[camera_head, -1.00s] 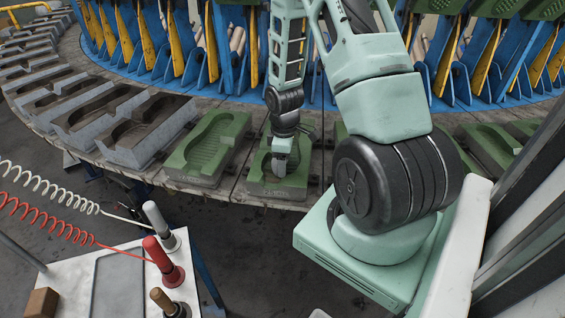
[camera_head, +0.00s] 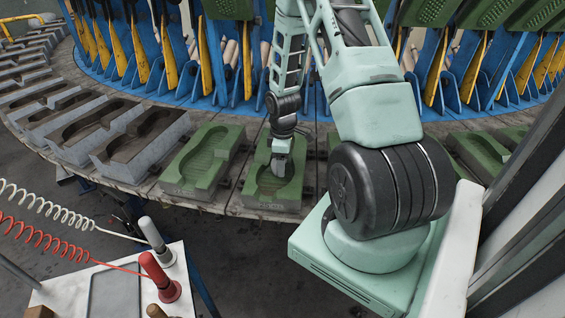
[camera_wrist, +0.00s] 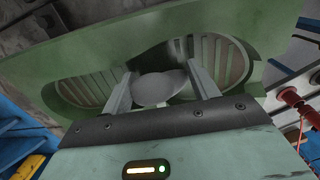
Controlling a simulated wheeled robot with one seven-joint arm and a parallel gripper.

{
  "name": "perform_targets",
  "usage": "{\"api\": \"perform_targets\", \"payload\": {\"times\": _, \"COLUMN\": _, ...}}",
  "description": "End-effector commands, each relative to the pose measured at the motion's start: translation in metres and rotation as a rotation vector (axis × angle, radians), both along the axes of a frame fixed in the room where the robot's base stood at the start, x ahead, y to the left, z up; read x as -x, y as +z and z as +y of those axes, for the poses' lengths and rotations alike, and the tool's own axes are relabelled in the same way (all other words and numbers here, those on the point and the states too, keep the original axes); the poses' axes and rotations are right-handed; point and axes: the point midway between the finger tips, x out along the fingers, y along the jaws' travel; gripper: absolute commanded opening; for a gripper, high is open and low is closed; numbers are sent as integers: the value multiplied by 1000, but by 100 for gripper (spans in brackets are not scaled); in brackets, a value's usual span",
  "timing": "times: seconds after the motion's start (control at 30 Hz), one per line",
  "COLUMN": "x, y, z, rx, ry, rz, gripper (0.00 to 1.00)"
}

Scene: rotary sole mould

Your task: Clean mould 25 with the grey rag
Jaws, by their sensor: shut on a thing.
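A green mould (camera_head: 272,198) with a sole-shaped hollow sits on the rim of the round carousel; its front label is too small to read. My gripper (camera_head: 280,168) reaches down into this hollow. In the wrist view, my gripper (camera_wrist: 162,86) is shut on the grey rag (camera_wrist: 158,90), which shows as a pale bunched piece between the two fingers. The rag is over the middle of the green mould (camera_wrist: 150,40), between two ribbed parts of the hollow. Whether the rag touches the mould floor cannot be told.
Another green mould (camera_head: 203,160) stands close on the left, then grey moulds (camera_head: 138,140). Blue uprights with yellow levers (camera_head: 170,60) stand behind. At lower left, a side table (camera_head: 185,262) carries upright red (camera_head: 155,272) and white (camera_head: 152,232) tools with coiled hoses.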

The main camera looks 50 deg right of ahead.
Motion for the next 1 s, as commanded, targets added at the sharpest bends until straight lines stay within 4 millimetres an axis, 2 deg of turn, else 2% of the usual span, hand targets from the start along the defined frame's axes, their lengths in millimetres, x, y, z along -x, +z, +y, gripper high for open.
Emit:
{"api": "perform_targets", "payload": {"times": 0.6, "x": -26, "y": 0, "z": -51, "rx": 1, "ry": -3, "rz": -3, "gripper": 38}}
{"api": "perform_targets", "payload": {"times": 1.0, "x": -27, "y": 0, "z": -55, "rx": 1, "ry": -1, "rz": 0, "gripper": 38}}
